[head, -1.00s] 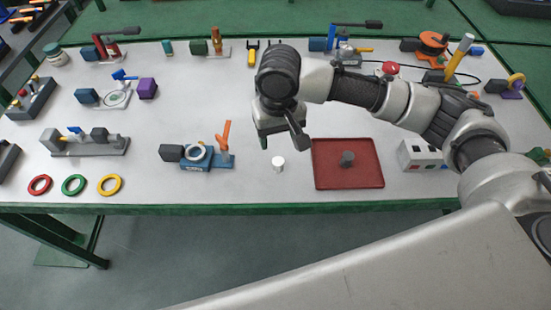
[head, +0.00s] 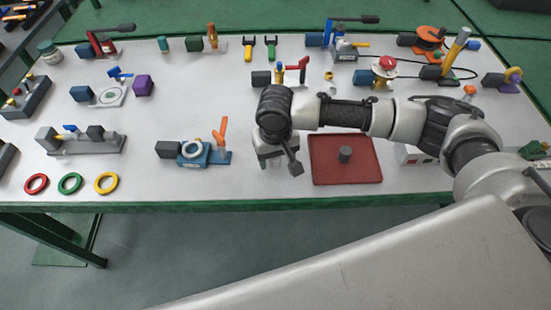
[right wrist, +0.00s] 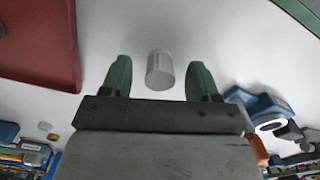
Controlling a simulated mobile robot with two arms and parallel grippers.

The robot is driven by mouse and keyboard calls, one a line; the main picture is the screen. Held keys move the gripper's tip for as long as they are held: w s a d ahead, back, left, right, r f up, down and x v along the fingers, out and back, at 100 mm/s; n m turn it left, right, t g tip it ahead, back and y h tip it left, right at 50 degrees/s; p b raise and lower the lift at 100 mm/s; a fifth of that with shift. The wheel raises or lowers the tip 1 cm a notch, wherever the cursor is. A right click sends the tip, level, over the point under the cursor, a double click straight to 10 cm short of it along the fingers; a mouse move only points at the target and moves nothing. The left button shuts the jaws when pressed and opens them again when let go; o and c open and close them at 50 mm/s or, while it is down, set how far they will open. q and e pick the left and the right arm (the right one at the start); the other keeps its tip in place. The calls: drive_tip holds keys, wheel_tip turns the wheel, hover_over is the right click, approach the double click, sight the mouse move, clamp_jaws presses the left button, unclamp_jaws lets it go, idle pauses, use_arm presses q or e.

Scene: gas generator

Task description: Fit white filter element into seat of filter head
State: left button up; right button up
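The white filter element (right wrist: 160,70) is a small pale cylinder on the white tabletop. In the right wrist view it stands between the two green fingers of my right gripper (right wrist: 158,61), with a gap on each side. The gripper is open; in the head view my right gripper (head: 279,160) is low over the table and hides the element. The filter head appears to be the blue unit (head: 216,157) with a white ring seat (head: 192,149), left of the gripper. It also shows in the right wrist view (right wrist: 255,104). My left gripper is not in view.
A red tray (head: 318,178) with a dark grey cylinder (head: 345,154) lies just right of the gripper. An orange lever (head: 221,130) rises from the blue unit. Red (head: 37,183), green (head: 70,183) and yellow rings (head: 106,183) lie at front left. Table between unit and gripper is clear.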

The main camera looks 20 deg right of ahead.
drive_tip(key=c, duration=0.9)
drive_tip(key=shift+c, duration=0.2)
